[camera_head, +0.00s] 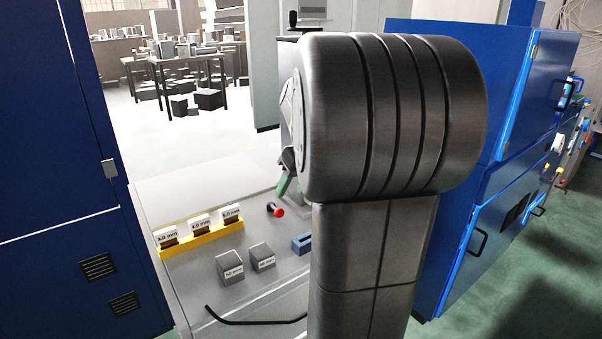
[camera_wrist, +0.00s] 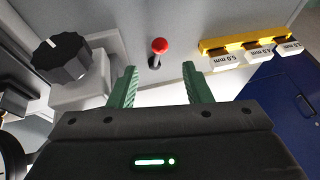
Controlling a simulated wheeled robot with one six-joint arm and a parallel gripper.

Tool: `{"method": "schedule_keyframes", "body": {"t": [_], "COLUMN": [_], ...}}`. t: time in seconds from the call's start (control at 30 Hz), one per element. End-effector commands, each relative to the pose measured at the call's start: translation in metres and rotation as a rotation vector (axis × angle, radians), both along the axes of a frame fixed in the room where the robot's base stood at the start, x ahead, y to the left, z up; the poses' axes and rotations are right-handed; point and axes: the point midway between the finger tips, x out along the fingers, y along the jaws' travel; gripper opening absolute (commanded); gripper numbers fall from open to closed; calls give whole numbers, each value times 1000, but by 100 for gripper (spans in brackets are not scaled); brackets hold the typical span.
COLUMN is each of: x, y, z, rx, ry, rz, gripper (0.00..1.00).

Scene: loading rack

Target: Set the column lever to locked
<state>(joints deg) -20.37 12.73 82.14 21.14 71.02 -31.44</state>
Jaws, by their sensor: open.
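The column lever with a red knob (camera_head: 278,212) stands on the grey table, right of the yellow rack in the head view. In the wrist view the red knob (camera_wrist: 159,46) on its short dark stem sits ahead of my gripper, between the lines of the two fingers. My gripper (camera_wrist: 158,80) is open, with green fingers apart and nothing between them. In the head view a green fingertip (camera_head: 284,186) shows just above the lever, apart from it; the rest is hidden by my arm. I cannot tell the lever's setting.
A yellow rack (camera_head: 202,239) holds several labelled white plates. Two grey blocks (camera_head: 230,268) and a blue slotted block (camera_head: 301,244) sit nearer. A black dial (camera_wrist: 60,58) on a grey box stands left of the lever in the wrist view. Blue cabinets flank the table.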

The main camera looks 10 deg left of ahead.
Motion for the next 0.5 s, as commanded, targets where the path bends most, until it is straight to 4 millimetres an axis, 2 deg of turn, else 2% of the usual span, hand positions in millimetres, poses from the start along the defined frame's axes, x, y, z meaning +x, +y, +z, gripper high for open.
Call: {"method": "schedule_keyframes", "body": {"t": [0.1,0.2,0.33,0.5], "x": [-2,-4,-5,-6], "y": [-10,-16,-20,-22], "z": [22,35,45,48], "rx": [1,1,0,0], "ry": [-3,-2,-1,0], "rz": [-2,-2,-1,-1], "gripper": [45,45,45,45]}}
